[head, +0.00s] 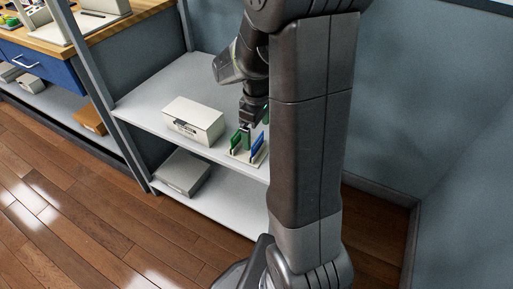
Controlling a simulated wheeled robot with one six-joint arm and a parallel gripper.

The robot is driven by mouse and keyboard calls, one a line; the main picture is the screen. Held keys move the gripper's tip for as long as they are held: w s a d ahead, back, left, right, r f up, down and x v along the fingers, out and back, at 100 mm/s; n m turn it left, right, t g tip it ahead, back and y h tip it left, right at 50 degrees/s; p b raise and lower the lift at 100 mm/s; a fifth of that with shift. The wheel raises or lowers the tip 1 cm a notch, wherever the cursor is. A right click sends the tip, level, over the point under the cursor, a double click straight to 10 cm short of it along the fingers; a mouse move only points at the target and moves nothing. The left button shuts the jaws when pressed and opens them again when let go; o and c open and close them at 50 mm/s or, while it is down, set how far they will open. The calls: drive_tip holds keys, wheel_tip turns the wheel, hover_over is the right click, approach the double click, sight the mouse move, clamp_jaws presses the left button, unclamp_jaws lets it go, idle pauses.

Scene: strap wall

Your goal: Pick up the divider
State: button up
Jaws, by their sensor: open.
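A small pale holder (247,158) stands on the middle shelf, with a green upright piece (236,142) and a blue upright piece (257,146) in it. They look like flat dividers, but I cannot tell which one the task means. My gripper (246,130) points down just above the green piece, its jaws open. Its fingertips are small and dark here, and I cannot tell whether they touch or straddle the green piece. Another bit of green shows beside the gripper, partly hidden by my arm.
A white box (194,121) sits on the same shelf, left of the holder. A grey box (183,172) lies on the lower shelf. A grey shelf post stands at the left, and a wooden workbench with a blue drawer (43,66) is beyond it.

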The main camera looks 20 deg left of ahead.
sight(258, 140)
wheel_tip(258, 140, down, 5)
drive_tip(key=shift+w+d+f+b, duration=0.1)
drive_tip(key=shift+b, duration=0.65)
drive_tip(key=c, duration=1)
